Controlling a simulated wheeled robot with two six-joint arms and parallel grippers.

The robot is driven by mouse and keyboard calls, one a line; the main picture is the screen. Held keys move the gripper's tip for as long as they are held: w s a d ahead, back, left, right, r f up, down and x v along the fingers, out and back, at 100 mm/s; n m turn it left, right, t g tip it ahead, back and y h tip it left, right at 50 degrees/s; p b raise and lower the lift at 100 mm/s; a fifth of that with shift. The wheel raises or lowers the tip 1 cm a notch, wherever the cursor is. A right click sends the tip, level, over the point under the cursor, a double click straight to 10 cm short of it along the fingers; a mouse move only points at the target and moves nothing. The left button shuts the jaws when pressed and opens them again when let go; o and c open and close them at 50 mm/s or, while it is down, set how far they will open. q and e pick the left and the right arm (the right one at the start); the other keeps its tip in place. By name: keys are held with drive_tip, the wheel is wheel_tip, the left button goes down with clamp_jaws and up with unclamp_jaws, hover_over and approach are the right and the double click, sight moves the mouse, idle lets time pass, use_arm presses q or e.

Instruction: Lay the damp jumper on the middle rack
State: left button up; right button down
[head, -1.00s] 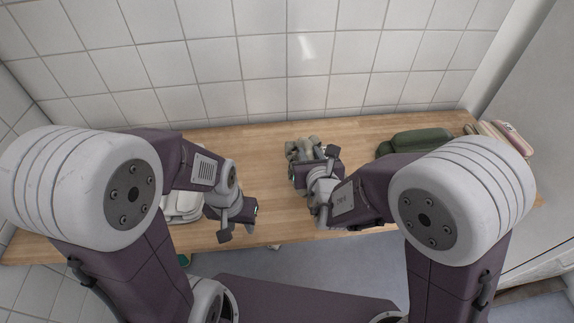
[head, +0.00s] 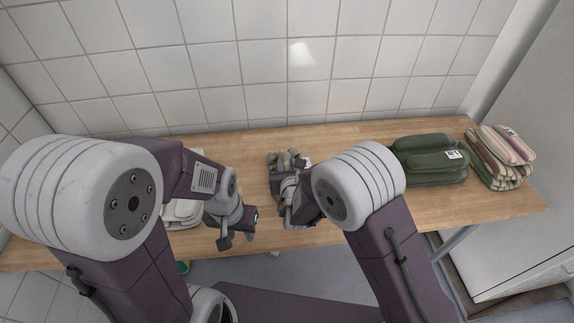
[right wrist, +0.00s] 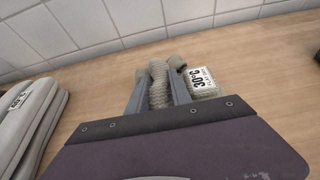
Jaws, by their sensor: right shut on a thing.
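A beige-grey knitted bundle, which looks like the jumper (head: 285,158), sits on the wooden counter near the wall. It has ribbed, rounded parts and a white 30°C label. My right gripper (head: 284,188) reaches it from the near side. In the right wrist view the two fingers (right wrist: 157,98) are shut on a knitted part of the jumper (right wrist: 158,72), with the label just to the right. I cannot tell whether the jumper is lifted. My left gripper (head: 238,232) looks open and empty over the counter's front edge. No rack is recognisable.
On the wooden counter (head: 350,190), a green folded stack (head: 430,165) and a striped folded stack (head: 500,150) lie to the right. A pale folded stack (right wrist: 38,115) lies left of the jumper. A tiled wall (head: 270,60) closes the back.

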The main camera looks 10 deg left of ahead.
drive_tip(key=shift+f, duration=0.1)
drive_tip(key=c, duration=1.2)
unclamp_jaws()
drive_tip(key=shift+o, duration=0.2)
drive_tip(key=shift+s+r, duration=0.25)
drive_tip(key=v, duration=1.1)
drive_tip(key=shift+s+p, duration=0.2)
drive_tip(key=shift+p, duration=0.15)
drive_tip(key=shift+d, duration=0.15)
